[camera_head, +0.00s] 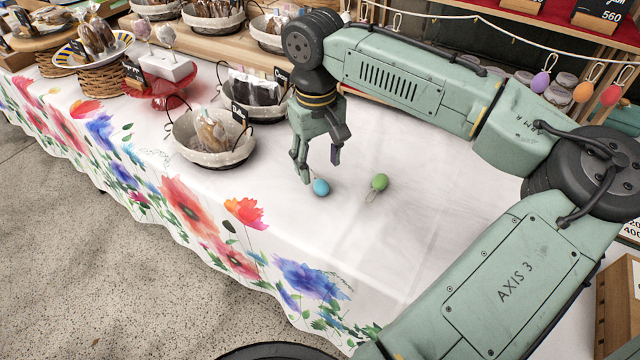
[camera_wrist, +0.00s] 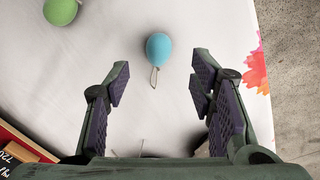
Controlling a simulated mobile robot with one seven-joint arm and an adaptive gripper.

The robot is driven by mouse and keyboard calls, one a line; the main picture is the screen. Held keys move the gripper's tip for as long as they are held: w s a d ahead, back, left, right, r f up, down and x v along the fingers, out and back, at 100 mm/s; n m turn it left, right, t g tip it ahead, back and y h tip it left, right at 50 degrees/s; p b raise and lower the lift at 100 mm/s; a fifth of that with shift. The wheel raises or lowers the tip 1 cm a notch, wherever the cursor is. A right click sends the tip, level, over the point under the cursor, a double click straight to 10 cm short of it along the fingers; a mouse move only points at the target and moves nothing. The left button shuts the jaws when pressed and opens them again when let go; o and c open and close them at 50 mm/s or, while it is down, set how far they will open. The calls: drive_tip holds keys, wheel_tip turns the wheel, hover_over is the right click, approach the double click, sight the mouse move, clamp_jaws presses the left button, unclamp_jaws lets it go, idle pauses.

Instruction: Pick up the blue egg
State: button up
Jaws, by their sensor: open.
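The blue egg (camera_head: 321,187) lies on the white tablecloth, just beside my gripper's fingertips in the head view. In the wrist view the blue egg (camera_wrist: 159,48) lies beyond the fingertips, roughly centred between them, with a thin string loop at its near end. My gripper (camera_head: 320,168) points down over the table. Neither finger visibly touches the egg. The egg is in full view in the wrist view.
A green egg (camera_head: 379,182) lies right of the blue one and also shows in the wrist view (camera_wrist: 61,11). A lined basket (camera_head: 188,150) of wrapped goods stands to the left. A small sign (camera_wrist: 22,150) is at the wrist view's lower left. The cloth in front is clear.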

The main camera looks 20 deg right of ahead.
sight(321, 181)
drive_tip(key=shift+d+f+p, duration=0.2)
drive_tip(key=shift+f+p, duration=0.25)
drive_tip(key=shift+f, duration=2.6)
drive_tip(key=shift+c, duration=0.4)
drive_tip(key=c, duration=0.8)
drive_tip(key=shift+r, duration=0.1)
drive_tip(key=shift+r, duration=0.5)
wheel_tip(321, 181, up, 2)
drive_tip(key=shift+r+b, duration=0.1)
drive_tip(key=shift+b, duration=0.25)
drive_tip(key=s+a+r+b, duration=0.1)
drive_tip(key=s+a+b, duration=0.1)
drive_tip(key=s+a, duration=0.9)
drive_tip(key=shift+s+r, duration=0.3)
drive_tip(key=shift+s, duration=0.05)
